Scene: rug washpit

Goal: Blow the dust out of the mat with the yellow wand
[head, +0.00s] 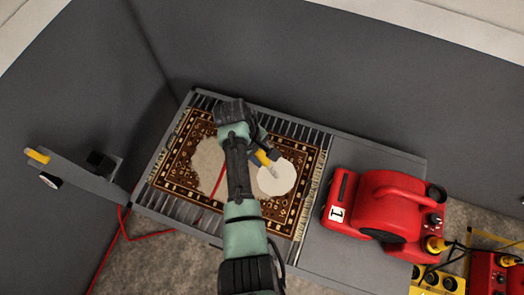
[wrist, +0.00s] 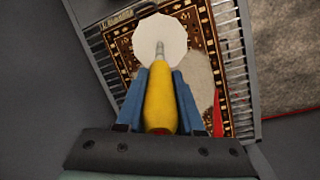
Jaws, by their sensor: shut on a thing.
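A brown patterned mat (head: 170,172) with fringed ends lies on a slatted grate (head: 297,132). A greyish dusty patch (head: 207,165) covers part of its left side. A pale, near-white round patch (head: 278,178) shows on its right side. My gripper (wrist: 160,88) is shut on the yellow wand (wrist: 160,105), with a blue finger on each side of it. The wand's grey metal nozzle (wrist: 159,50) points at the pale patch, over the mat. In the head view the yellow wand (head: 263,157) shows beside my wrist. My arm hides the middle of the mat.
A red blower (head: 385,205) marked 1 stands on the grey shelf right of the grate. A red hose (head: 150,235) runs on the floor at left and across the mat. Dark walls enclose the back and left. A bracket (head: 75,175) with a yellow-ended item is at left.

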